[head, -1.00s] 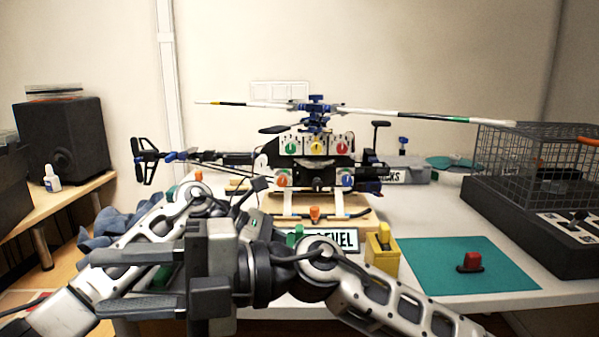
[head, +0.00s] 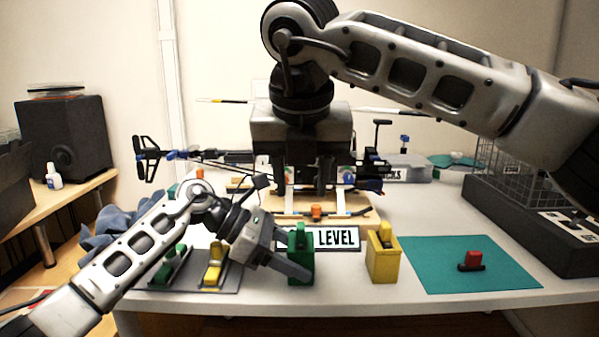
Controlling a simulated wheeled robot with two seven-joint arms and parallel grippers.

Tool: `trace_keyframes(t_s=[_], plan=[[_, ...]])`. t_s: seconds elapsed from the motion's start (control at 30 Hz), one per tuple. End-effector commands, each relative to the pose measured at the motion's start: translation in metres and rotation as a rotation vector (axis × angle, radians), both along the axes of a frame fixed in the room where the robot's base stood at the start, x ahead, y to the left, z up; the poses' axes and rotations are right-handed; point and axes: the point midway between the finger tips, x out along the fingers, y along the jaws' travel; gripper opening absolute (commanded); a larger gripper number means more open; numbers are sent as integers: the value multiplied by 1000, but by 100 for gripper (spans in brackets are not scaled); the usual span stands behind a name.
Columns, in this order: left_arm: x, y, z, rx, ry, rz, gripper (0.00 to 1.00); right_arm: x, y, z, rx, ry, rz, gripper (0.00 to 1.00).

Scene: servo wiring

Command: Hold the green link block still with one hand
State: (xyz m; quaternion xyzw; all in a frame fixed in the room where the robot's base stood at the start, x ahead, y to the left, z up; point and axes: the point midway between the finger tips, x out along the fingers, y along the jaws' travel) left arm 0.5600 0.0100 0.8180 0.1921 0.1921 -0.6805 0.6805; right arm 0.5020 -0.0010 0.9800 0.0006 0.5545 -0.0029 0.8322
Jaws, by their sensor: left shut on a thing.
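The green link block (head: 301,264) stands upright on the white table, left of the yellow block. My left gripper (head: 295,256) reaches it from the left and is shut on it, one finger passing in front of its side. My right gripper (head: 303,178) hangs fingers-down in front of the model helicopter (head: 262,160), above and apart from the green block. Its two dark fingers are spread, with nothing seen between them. It hides most of the helicopter's middle and its dials.
A yellow block (head: 383,262) stands right of the LEVEL sign (head: 340,239). A teal mat (head: 440,275) holds a red piece (head: 471,261). A grey tray (head: 225,284) with green and yellow pieces lies left. A wire cage (head: 499,165) stands at the right.

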Motion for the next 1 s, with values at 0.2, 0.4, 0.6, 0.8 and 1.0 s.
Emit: trace_keyframes(t_s=[0.2, 0.4, 0.6, 0.8, 1.0], plan=[[0, 0, 0, -1, -1, -1, 38, 15, 0, -39, 0, 5, 3, 39], [0, 0, 1, -1, -1, -1, 38, 29, 0, -73, 2, 5, 4, 39], [0, 0, 1, -1, -1, -1, 38, 38, 0, -93, 2, 4, 3, 39], [0, 0, 1, -1, 0, 0, 38, 40, 1, -99, 3, 2, 4, 39], [0, 0, 0, -1, -1, -1, 38, 40, 1, -99, 3, 2, 4, 39]])
